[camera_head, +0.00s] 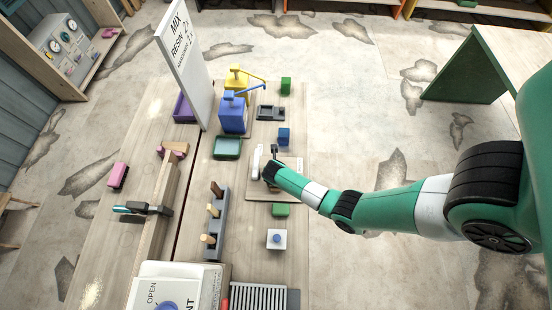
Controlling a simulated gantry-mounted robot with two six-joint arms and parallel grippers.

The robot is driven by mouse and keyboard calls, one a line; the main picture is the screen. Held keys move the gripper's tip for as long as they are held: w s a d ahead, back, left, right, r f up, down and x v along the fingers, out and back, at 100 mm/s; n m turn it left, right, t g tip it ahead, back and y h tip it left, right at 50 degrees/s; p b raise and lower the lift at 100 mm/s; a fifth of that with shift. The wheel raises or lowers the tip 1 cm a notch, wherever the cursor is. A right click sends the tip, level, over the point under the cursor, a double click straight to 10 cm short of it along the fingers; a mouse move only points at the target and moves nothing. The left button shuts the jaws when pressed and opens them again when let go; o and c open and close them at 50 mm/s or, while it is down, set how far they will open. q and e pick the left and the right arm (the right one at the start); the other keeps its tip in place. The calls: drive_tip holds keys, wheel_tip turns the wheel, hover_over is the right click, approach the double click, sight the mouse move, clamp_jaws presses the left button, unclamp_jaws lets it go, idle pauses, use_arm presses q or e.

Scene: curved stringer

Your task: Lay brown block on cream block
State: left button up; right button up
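My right arm comes in from the right, and its small gripper (267,163) is low over a pale board (290,189) on the table. Its fingers are too small and partly hidden to tell if they are open or hold anything. A pale, upright piece (256,161) shows at the gripper's left; I cannot tell whether it is the cream block or part of the gripper. I cannot make out a clear brown block; the arm covers part of the board. My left gripper is not in view.
Around the board stand a blue block (284,136), a green block (281,210) and a white box with a blue button (277,239). A grey peg rack (217,225), green tray (227,148), blue machine (233,115) and tall white sign (184,60) stand left of it.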

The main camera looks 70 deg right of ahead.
drive_tip(key=shift+f, duration=0.1)
drive_tip(key=o, duration=1.5)
drive_tip(key=shift+c, duration=0.2)
drive_tip(key=shift+o, duration=0.3)
wheel_tip(320, 180, up, 8)
drive_tip(key=p, duration=0.8)
drive_tip(key=shift+p, duration=0.3)
